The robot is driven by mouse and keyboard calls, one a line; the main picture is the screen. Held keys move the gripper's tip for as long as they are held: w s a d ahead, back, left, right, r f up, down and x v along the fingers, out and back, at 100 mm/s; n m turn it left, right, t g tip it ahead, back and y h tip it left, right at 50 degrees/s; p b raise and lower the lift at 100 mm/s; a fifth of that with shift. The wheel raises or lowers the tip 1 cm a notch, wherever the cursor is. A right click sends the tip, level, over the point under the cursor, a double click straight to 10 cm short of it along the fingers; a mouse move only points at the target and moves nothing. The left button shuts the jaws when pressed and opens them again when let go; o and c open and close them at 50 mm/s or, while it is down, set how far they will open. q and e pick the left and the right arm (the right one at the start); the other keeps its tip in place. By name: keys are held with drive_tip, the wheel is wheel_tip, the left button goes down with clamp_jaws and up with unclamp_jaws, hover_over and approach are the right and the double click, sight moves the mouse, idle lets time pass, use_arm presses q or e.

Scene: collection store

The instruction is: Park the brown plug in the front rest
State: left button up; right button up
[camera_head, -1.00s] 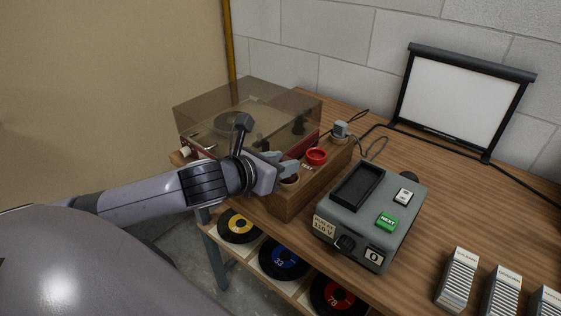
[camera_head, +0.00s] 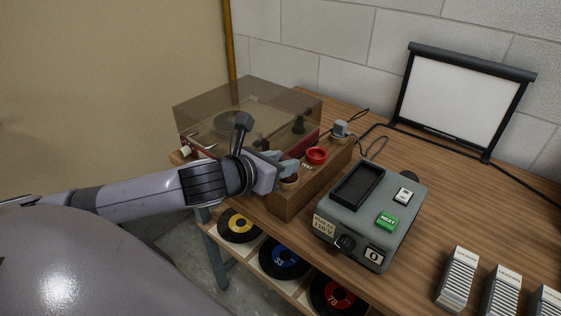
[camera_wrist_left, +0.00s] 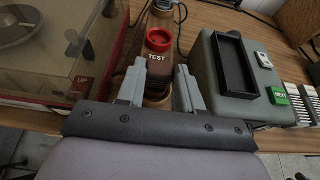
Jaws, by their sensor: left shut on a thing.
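The wooden block (camera_head: 318,183) stands along the table's left part, with a red ring (camera_head: 316,155) marked TEST on its top. My left gripper (camera_head: 287,171) is at the block's front end, shut on the brown plug (camera_head: 289,183), which shows just below the fingers. In the left wrist view the brown plug (camera_wrist_left: 157,99) is between the two fingers, in front of the TEST label. The front rest is hidden by the plug and the fingers, so I cannot tell whether the plug is seated in it. My right gripper is not in view.
A record player (camera_head: 250,115) with a clear lid stands left of the block. A grey plug (camera_head: 340,130) with a cord is at the block's back end. A grey projector (camera_head: 370,217) stands close on the right. Records (camera_head: 284,258) are on a shelf below.

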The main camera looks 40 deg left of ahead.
use_arm(q)
drive_tip(key=shift+f+b, duration=0.35)
drive_tip(key=shift+f, duration=0.25)
drive_tip(key=o, duration=0.8)
drive_tip(key=shift+a, duration=0.1)
